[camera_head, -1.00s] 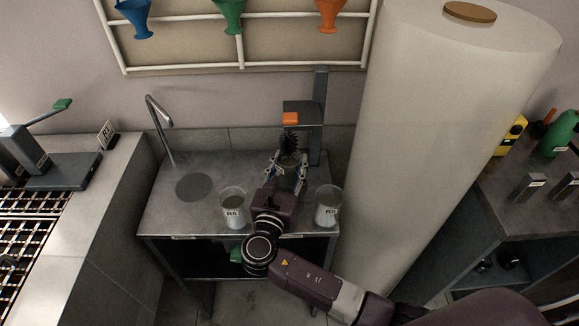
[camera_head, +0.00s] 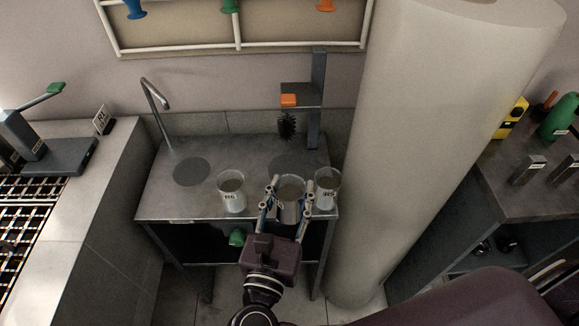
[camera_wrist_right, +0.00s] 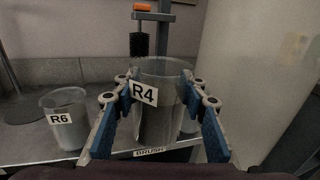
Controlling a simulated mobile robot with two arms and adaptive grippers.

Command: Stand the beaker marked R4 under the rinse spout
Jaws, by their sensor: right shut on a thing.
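The beaker marked R4 (camera_wrist_right: 158,112) is a clear, upright beaker with grey contents, held between the blue-padded fingers of my right gripper (camera_wrist_right: 161,92). In the head view the right gripper (camera_head: 291,184) is shut on this beaker (camera_head: 290,208) at the front edge of the bench, right of centre. Whether its base touches the bench is hard to tell. The rinse spout (camera_head: 155,95) is a bent metal tube at the bench's back left. A dark round spot (camera_head: 191,172) lies on the bench near it, with nothing on it. My left gripper is not in view.
Beaker R6 (camera_head: 232,192) stands left of R4, between it and the spout's spot. Beaker R5 (camera_head: 327,188) stands close on the right. A black brush (camera_head: 287,127) hangs from a stand behind. A big white cylinder (camera_head: 430,130) rises right of the bench (camera_head: 160,205).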

